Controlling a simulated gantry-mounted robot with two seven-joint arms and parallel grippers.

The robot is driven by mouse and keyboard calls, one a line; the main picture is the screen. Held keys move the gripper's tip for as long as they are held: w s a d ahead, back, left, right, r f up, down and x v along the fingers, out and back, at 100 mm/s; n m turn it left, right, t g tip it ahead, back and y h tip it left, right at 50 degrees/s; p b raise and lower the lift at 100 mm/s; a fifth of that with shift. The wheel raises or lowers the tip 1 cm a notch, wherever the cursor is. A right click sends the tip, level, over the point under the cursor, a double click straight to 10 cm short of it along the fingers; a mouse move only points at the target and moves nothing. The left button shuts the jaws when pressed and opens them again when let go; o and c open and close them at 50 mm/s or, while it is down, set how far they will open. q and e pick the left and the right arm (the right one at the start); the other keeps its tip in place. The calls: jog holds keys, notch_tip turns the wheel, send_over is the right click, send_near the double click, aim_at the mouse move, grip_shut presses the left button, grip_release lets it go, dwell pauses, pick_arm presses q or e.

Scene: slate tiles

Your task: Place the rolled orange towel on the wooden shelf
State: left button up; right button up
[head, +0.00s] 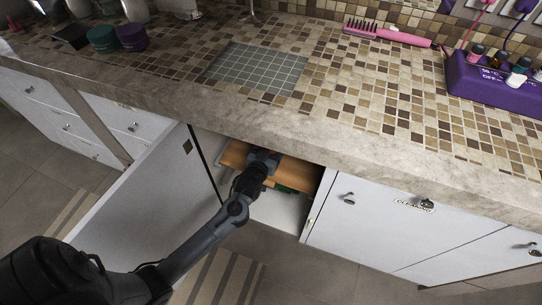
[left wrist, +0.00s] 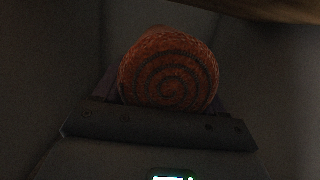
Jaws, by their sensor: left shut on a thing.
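The rolled orange towel (left wrist: 168,70) shows end-on in the left wrist view, its spiral facing the camera, between the fingers of my left gripper (left wrist: 165,100), which is shut on it. In the head view my left gripper (head: 265,158) reaches into the open cabinet, at the wooden shelf (head: 293,172); the towel cannot be made out there. A wooden edge (left wrist: 265,10), probably the shelf, crosses the top right of the dim left wrist view. I cannot tell whether the towel touches the shelf. My right gripper is not in view.
The open cabinet door (head: 150,205) stands left of my left arm. The stone counter edge (head: 300,130) overhangs the cabinet opening. Something green (head: 287,189) shows below the shelf. A closed white door (head: 365,215) bounds the opening on the right.

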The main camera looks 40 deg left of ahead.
pick_arm(q)
jog(key=shift+f+b, duration=1.45)
jog(key=shift+f, duration=0.55)
jog(key=shift+f, duration=0.1)
jog(key=o, duration=1.1)
